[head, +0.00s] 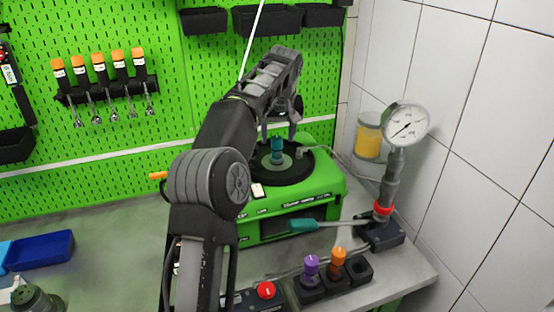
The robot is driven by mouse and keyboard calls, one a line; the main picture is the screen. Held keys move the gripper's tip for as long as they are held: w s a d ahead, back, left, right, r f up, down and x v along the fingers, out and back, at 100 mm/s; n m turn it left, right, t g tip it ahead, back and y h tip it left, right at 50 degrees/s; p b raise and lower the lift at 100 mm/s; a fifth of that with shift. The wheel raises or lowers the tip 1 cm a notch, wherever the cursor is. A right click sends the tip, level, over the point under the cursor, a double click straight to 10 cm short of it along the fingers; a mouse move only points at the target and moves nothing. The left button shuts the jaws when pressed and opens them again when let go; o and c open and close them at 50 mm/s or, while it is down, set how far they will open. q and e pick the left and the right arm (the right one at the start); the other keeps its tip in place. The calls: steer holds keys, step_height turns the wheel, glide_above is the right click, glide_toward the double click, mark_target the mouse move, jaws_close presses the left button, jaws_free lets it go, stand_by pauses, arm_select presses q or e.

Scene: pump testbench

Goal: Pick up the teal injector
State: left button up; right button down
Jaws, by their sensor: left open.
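The teal injector (277,148) stands upright on the round black plate (268,172) on top of the green testbench (325,180). My left gripper (287,132) points down close above and beside the injector's top. Its jaws are open and appear apart from the injector, though the exact gap is hard to judge. My left arm covers part of the testbench's left side. My right gripper is not in view.
A pump with a pressure gauge (406,125) and teal-ended lever (300,226) stands right. Purple (311,267) and orange (338,262) injectors stand in a black holder in front. A yellow jar (369,140) is behind. A blue tray (40,250) lies left.

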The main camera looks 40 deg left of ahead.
mark_target(277, 161)
arm_select(q)
steer(key=p+x, duration=0.1)
steer(key=x, duration=0.4)
steer(key=shift+d, duration=0.1)
steer(key=shift+c, duration=0.2)
jaws_close()
stand_by(0.6)
stand_by(0.9)
